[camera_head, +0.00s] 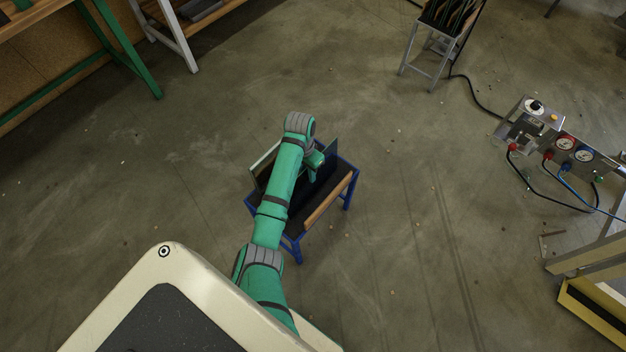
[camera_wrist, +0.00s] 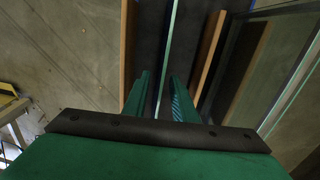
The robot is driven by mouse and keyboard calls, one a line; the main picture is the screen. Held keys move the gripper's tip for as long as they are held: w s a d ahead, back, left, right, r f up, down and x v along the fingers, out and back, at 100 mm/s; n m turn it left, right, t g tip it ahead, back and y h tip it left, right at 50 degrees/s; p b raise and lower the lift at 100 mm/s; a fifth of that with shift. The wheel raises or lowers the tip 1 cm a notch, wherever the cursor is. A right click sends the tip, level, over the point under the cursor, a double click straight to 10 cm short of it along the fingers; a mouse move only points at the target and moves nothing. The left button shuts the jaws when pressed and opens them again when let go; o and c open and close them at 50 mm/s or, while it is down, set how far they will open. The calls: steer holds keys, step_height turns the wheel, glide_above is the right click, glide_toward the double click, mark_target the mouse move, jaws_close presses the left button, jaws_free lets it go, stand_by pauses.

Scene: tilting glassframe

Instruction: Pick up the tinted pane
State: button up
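A pane stands edge-up in the blue-framed stand (camera_head: 347,192), and its thin pale green edge (camera_wrist: 171,40) runs between my fingers in the wrist view. My arm hides the middle of the stand.
A second, see-through pane (camera_wrist: 245,75) leans at the right in the wrist view. Wooden rails (camera_wrist: 207,58) flank the dark slot. A rack of panes (camera_head: 452,15) stands at the back, and a gauge panel (camera_head: 565,145) with hoses is at the right. Floor around the stand is clear.

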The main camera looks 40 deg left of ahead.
steer(key=shift+d+f, duration=0.1)
steer(key=shift+f, duration=0.8)
jaws_close()
steer(key=shift+w, duration=0.15)
steer(key=shift+d, duration=0.2)
steer(key=shift+s+a, duration=0.25)
steer(key=shift+a, duration=0.1)
steer(key=shift+w, duration=0.1)
